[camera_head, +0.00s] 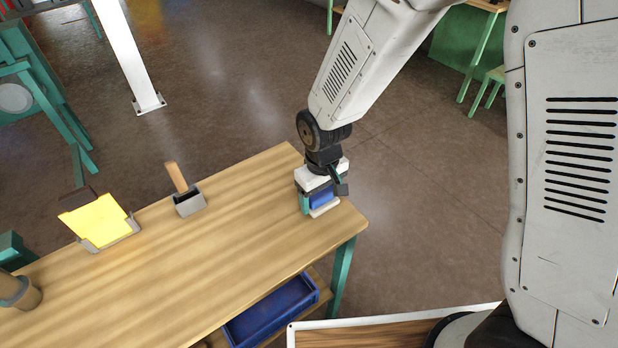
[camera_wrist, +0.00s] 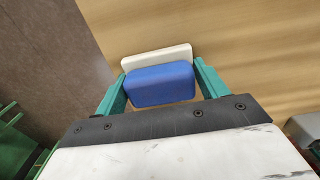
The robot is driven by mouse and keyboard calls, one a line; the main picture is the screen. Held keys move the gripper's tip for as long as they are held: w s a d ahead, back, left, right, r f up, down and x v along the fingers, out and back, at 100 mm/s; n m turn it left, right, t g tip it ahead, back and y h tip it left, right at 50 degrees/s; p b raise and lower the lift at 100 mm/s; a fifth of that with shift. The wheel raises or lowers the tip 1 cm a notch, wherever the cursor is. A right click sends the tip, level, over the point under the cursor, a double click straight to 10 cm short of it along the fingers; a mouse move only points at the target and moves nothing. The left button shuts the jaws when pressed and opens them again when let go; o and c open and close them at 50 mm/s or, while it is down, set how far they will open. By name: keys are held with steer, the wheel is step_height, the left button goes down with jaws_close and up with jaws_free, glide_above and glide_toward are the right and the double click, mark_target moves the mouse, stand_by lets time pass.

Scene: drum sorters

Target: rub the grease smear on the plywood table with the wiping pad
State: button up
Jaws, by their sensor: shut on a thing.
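The wiping pad has a blue block (camera_head: 320,199) over a white base (camera_head: 325,209). In the wrist view the blue block (camera_wrist: 160,84) sits between the two teal fingers, with the white base (camera_wrist: 157,56) showing beyond it. My gripper (camera_wrist: 160,88) is shut on the pad, and in the head view my gripper (camera_head: 317,202) is low at the right end of the plywood table (camera_head: 190,255). The pad is at or just above the tabletop; I cannot tell if it touches. No grease smear shows on the visible tabletop; the pad and gripper hide a patch.
A small grey holder (camera_head: 190,206) with a wooden-handled tool stands at the table's back edge. Left of it is a tray with yellow sheets (camera_head: 97,220). A brown cylinder (camera_head: 18,291) stands at the far left. A blue bin (camera_head: 272,311) is under the table. The middle tabletop is clear.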

steer(key=shift+s+a+r, duration=0.2)
steer(key=shift+a, duration=0.2)
steer(key=shift+s+a+f, duration=0.1)
steer(key=shift+s+a, duration=0.1)
steer(key=shift+a, duration=0.05)
step_height(320, 180, up, 2)
steer(key=shift+d+r, duration=0.15)
steer(key=shift+r, duration=0.05)
steer(key=shift+a+r, duration=0.2)
steer(key=shift+r, duration=2.5)
